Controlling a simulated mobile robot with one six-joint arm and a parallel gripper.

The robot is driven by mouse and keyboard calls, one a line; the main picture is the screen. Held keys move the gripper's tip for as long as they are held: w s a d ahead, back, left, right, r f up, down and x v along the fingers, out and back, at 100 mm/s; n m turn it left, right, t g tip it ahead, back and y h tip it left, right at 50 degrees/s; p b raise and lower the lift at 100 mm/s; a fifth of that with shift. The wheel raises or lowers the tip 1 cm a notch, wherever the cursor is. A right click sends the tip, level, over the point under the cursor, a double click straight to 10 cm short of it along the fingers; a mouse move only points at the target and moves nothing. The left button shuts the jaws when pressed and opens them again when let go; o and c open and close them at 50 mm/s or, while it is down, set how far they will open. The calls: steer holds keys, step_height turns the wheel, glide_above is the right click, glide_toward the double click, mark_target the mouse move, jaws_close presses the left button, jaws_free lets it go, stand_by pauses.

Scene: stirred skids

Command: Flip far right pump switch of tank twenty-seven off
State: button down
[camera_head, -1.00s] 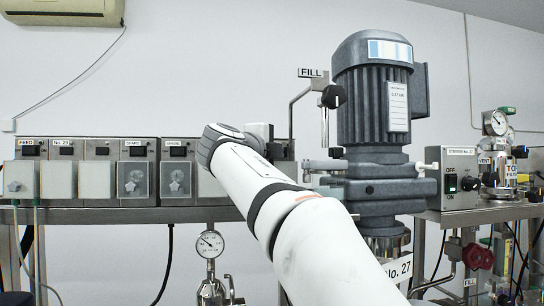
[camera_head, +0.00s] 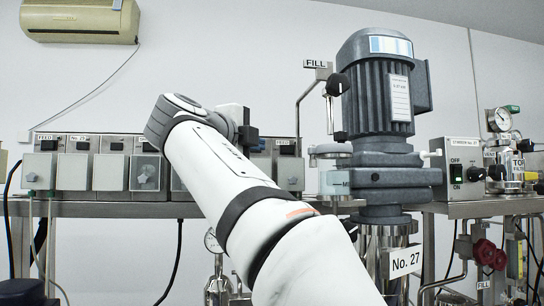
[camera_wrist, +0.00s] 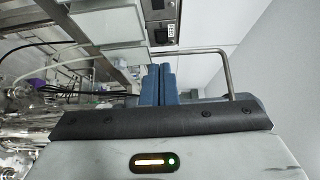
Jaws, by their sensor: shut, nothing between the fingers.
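A row of grey pump boxes stands on the shelf at the left in the head view. The rightmost visible box (camera_head: 289,168) has a dark switch (camera_head: 287,148) at its top; its on or off position is too small to tell. Small labels are on the row, one reading FEED. The tank's No. 27 label (camera_head: 405,262) is below the stirrer motor (camera_head: 385,85). My arm crosses in front of the row and hides some boxes. My gripper's blue fingers (camera_wrist: 160,70) are shut and empty in the wrist view, pointing towards a labelled metal panel (camera_wrist: 161,22), with no visible contact.
A stirrer box (camera_head: 464,176) with a green OFF/ON switch and knob stands right of the motor. A bent metal tube (camera_wrist: 226,65) runs close to the right of the fingers. Pale pump fronts (camera_wrist: 105,20) lie to their left. A FILL valve handle (camera_head: 337,84) stands beside the motor.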

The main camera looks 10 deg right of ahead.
steer(key=shift+s+a, duration=0.5)
steer(key=shift+a, duration=0.25)
steer(key=s+d+f+n+g+y, duration=0.3)
steer(key=f+n, duration=0.5)
steer(key=f, duration=0.6)
steer(key=d+f+n+g+y, duration=0.35)
steer(key=f+n, duration=0.45)
steer(key=f, duration=0.7)
steer(key=s+f+n+g+y, duration=0.2)
steer(key=s+f+n, duration=0.3)
steer(key=s+f, duration=0.5)
steer(key=s+d+f+n+g+y, duration=0.1)
steer(key=s+f+n+g+y, duration=0.1)
steer(key=s+f, duration=0.7)
step_height(320, 180, down, 9)
steer(key=n+y, duration=0.1)
steer(key=n, duration=0.1)
steer(key=shift+s+r+n, duration=0.15)
steer(key=shift+s+n, duration=0.2)
steer(key=shift+n, duration=0.05)
steer(key=shift+g, duration=0.25)
